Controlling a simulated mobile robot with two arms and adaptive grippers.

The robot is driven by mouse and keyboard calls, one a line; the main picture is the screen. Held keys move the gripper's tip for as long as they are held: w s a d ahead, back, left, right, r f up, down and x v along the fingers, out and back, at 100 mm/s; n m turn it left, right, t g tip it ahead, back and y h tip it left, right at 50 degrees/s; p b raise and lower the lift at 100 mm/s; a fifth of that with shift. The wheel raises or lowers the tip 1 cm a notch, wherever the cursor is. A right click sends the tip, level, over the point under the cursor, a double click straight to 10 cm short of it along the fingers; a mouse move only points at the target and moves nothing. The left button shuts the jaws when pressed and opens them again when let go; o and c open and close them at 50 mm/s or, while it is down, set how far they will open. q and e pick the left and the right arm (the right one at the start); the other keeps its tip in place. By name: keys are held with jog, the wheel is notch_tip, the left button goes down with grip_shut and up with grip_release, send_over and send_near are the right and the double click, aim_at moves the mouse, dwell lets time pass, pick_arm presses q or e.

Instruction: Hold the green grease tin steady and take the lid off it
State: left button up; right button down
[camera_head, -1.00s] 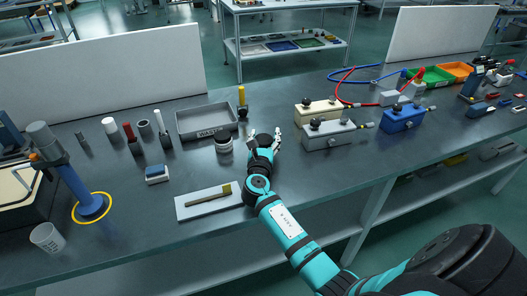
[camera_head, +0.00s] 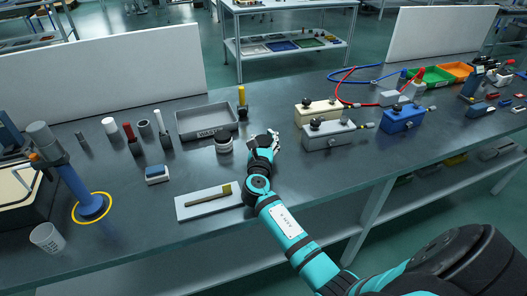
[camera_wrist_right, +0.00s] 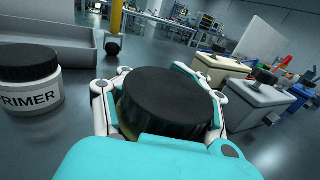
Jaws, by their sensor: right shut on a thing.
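In the right wrist view a round tin with a wide black lid (camera_wrist_right: 168,98) stands between the fingers of my right gripper (camera_wrist_right: 160,108). Only a sliver of its yellow-green side shows, at the left under the lid; most of the body is hidden by the fingers and palm. The lid is on the tin. My right gripper, also in the head view (camera_head: 266,138), is shut around the tin at the bench. The gripper mostly hides the tin in the head view. My left gripper is in neither view.
A white primer jar (camera_wrist_right: 30,88) with a black lid stands just left of my right gripper. A grey tray (camera_head: 183,122) and a yellow-handled tool (camera_head: 242,98) are behind. A brush lies on a white board (camera_head: 187,211). Valve boxes (camera_head: 330,142) stand to the right.

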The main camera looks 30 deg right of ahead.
jog(key=shift+r, duration=0.1)
jog(key=shift+r, duration=0.6)
jog(key=s+a+r, duration=0.2)
jog(key=s+a, duration=0.2)
jog(key=s, duration=0.2)
jog(key=s+a+r+p, duration=0.1)
jog(key=s+a, duration=0.3)
jog(key=s, duration=0.3)
jog(key=shift+s+a+r, duration=0.3)
jog(key=shift+r, duration=0.05)
jog(key=c, duration=1.7)
grip_release()
grip_shut()
